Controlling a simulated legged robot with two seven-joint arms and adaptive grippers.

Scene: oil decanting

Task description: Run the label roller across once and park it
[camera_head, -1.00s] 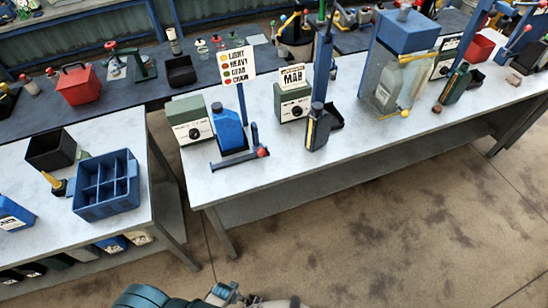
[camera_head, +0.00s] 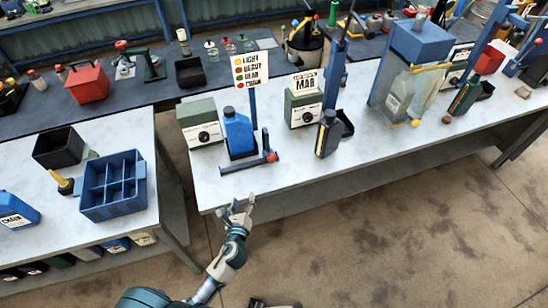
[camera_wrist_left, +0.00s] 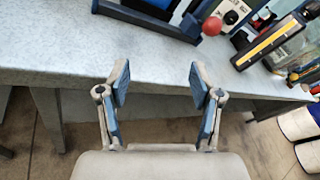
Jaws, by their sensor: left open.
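A blue bar frame (camera_head: 245,164) with a red ball knob (camera_head: 270,157) stands at the front of the middle bench; it looks like the label roller. A blue can (camera_head: 238,134) stands upright just behind it. My left gripper (camera_head: 237,206) is open and empty in front of the bench's front edge, apart from the roller. In the left wrist view its two fingers (camera_wrist_left: 160,85) are spread over the edge, with the red knob (camera_wrist_left: 211,27) beyond them at upper right. My right gripper does not show clearly in any view.
Behind the can are two green boxes with dials (camera_head: 201,122) and a sign (camera_head: 252,68) on a blue post. A dark bottle (camera_head: 327,134) stands to the right. A blue divided crate (camera_head: 113,208) sits on the left bench. The bench front left of the roller is clear.

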